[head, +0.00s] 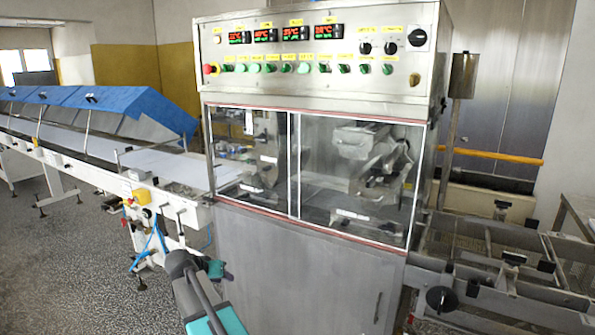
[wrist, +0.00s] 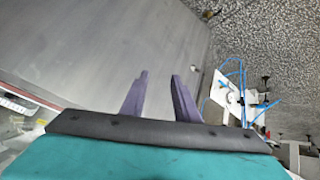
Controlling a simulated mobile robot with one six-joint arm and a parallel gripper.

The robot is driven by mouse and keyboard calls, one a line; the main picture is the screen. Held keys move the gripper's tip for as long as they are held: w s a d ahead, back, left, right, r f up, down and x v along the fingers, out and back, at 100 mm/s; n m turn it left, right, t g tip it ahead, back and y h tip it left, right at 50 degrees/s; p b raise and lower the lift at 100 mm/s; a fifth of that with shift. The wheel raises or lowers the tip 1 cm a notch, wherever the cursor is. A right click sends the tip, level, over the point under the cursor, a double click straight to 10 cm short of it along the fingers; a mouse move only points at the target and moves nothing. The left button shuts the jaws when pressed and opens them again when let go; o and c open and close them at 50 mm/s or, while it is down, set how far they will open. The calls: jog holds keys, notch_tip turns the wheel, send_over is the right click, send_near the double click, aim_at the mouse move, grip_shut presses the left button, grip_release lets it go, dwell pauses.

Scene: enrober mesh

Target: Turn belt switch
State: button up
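The steel control panel (head: 315,58) spans the top of the enrober machine in the head view. It carries a row of small green switches (head: 304,68), a red knob on yellow (head: 211,69) at its left end, two small black knobs (head: 378,48) and a larger black rotary knob (head: 417,37) at the upper right. The labels are too small to read, so I cannot tell which is the belt switch. My gripper (wrist: 159,74) is open and empty in the wrist view, its two purple fingers apart. In the head view my arm is low, well below the panel; the fingers cannot be made out there.
Glass doors (head: 360,180) and a grey cabinet front (head: 310,270) lie below the panel. A conveyor with blue covers (head: 140,105) runs off left. A metal frame with a black handwheel (head: 440,299) stands right. Speckled floor (head: 70,260) is open at left.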

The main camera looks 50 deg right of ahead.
jog(key=d+r+m+t+h, duration=0.15)
jog(key=d+r, duration=0.25)
jog(key=r, duration=0.8)
jog(key=d+r+m+h+p, duration=0.1)
jog(key=d+r+m+h, duration=0.15)
jog(key=r, duration=0.95)
jog(key=d+r+m+h, duration=0.15)
jog(key=d+r, duration=0.25)
jog(key=r, duration=0.8)
jog(key=s+d+r+m+h, duration=0.1)
jog(key=s+d+r+m, duration=0.1)
jog(key=r, duration=0.6)
jog(key=s+d+r+m+h, duration=0.1)
jog(key=s+r+m, duration=0.15)
jog(key=r, duration=0.45)
jog(key=m+h+p, duration=0.1)
jog(key=m+h, duration=0.1)
send_near(301, 68)
jog(key=a, duration=0.5)
jog(key=shift+s+g, duration=0.35)
jog(key=shift+s, duration=0.15)
jog(key=shift+d, duration=0.1)
jog(key=p+x, duration=0.4)
jog(key=x, duration=0.9)
jog(key=shift+w+d, duration=0.1)
jog(key=shift+d, duration=0.25)
